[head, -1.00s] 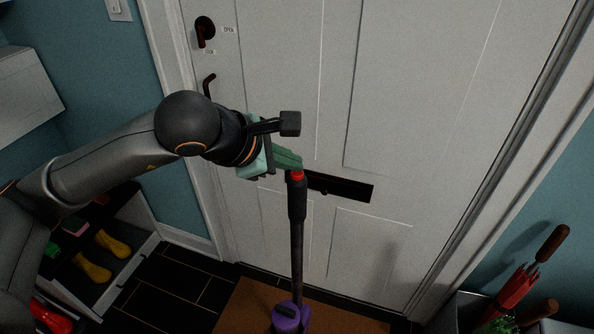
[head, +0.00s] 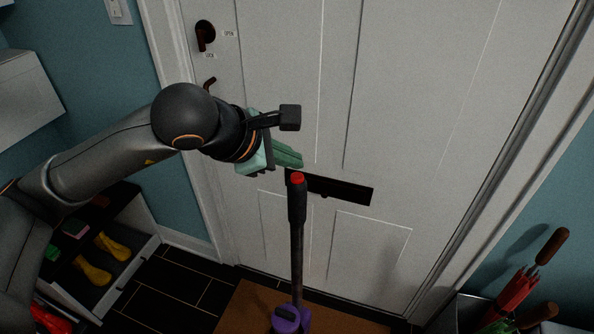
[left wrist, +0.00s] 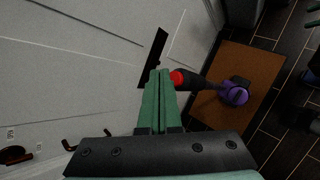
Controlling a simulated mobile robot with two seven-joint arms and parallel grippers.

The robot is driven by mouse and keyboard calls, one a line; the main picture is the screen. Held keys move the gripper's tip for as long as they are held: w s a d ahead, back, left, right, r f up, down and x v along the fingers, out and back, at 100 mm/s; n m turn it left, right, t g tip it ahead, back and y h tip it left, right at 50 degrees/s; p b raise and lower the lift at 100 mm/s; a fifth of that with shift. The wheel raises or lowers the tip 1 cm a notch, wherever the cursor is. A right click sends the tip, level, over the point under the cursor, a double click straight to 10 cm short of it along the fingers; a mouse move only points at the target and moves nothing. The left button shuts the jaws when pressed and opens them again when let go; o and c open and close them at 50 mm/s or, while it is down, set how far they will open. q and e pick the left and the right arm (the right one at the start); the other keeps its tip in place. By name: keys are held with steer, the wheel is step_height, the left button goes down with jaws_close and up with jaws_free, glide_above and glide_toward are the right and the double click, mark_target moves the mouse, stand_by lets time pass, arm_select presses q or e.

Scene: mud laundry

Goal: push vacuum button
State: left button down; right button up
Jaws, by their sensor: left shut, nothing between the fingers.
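The vacuum (head: 297,245) stands upright in front of the door, with a dark stick, a black handle and a purple base (head: 287,319). Its red button (head: 297,178) is on top of the handle. My left gripper (head: 300,160), with green fingers, is shut and empty. In the head view its fingertips are just above the button, with a small gap in the picture. In the left wrist view the fingertips (left wrist: 160,73) are just left of the red button (left wrist: 177,78); I cannot tell whether they touch. My right gripper is not in view.
The white door (head: 420,110) with a dark mail slot (head: 345,190) is close behind the vacuum. A brown mat (head: 240,305) lies under it. A shoe shelf (head: 125,262) with yellow boots is at left. A red umbrella (head: 518,290) stands in a holder at lower right.

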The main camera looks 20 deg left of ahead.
arm_select(q)
steer(key=shift+r, duration=0.15)
steer(key=shift+r+p, duration=1.4)
steer(key=shift+r, duration=1.5)
